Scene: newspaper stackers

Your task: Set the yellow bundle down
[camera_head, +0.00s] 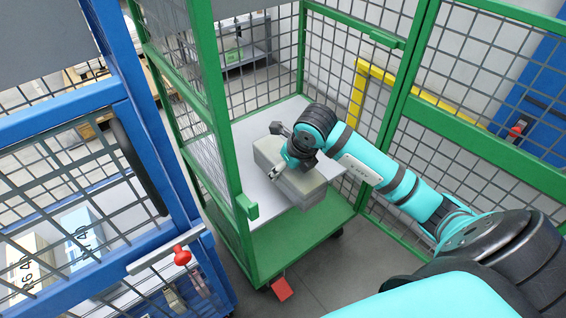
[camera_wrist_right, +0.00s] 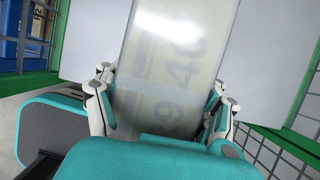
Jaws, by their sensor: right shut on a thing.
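The bundle (camera_head: 308,190) is a pale, yellowish-grey block over the white shelf (camera_head: 218,133) inside the green mesh cart. My right gripper (camera_head: 277,152) is shut on it from above, one finger on each long side. In the right wrist view the bundle (camera_wrist_right: 158,65) lies between the fingers, with large blurred print on its top. My left gripper is not in view.
The green cart (camera_head: 215,130) has mesh walls and an upright post left of the bundle. A lower green deck (camera_head: 300,243) is bare. Bare shelf shows around the held bundle.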

